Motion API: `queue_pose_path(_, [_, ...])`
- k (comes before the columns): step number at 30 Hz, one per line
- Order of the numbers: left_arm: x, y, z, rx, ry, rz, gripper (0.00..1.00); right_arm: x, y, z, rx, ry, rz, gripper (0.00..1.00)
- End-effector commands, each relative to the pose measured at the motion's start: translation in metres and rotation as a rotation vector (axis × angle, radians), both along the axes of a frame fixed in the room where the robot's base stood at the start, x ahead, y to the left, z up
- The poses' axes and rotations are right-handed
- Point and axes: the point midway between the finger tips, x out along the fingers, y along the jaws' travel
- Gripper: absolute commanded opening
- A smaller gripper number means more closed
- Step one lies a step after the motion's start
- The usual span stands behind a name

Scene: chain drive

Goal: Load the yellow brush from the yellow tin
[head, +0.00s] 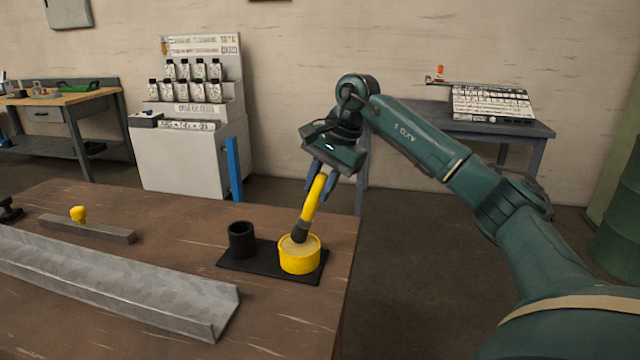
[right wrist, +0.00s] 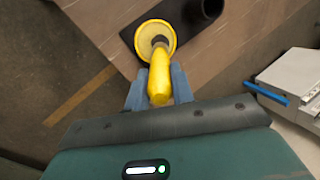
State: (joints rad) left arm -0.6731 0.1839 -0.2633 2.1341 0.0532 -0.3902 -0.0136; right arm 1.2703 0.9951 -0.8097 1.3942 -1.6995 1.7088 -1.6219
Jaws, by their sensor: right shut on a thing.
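The yellow brush (head: 313,200) is tilted, its dark bristle end down at the mouth of the yellow tin (head: 299,262). My right gripper (head: 321,181) is shut on the brush's yellow handle, above the tin. The right wrist view shows the brush handle (right wrist: 159,82) between the blue fingers (right wrist: 158,92), with the dark end over the pale inside of the yellow tin (right wrist: 155,32). I cannot tell how deep the bristles reach. The tin stands on a black base plate (head: 258,267). My left gripper is not in view.
A black cup (head: 241,239) stands on the plate left of the tin. The table's right edge is close to the plate.

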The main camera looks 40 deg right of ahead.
Motion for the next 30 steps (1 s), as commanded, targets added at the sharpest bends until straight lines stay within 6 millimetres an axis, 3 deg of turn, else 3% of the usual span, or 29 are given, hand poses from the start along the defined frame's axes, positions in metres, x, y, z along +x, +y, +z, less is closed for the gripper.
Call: queue_pose_path(30, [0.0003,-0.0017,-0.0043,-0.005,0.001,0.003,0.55,0.0000,0.0000,-0.0085,0.000,0.000,0.000,0.01])
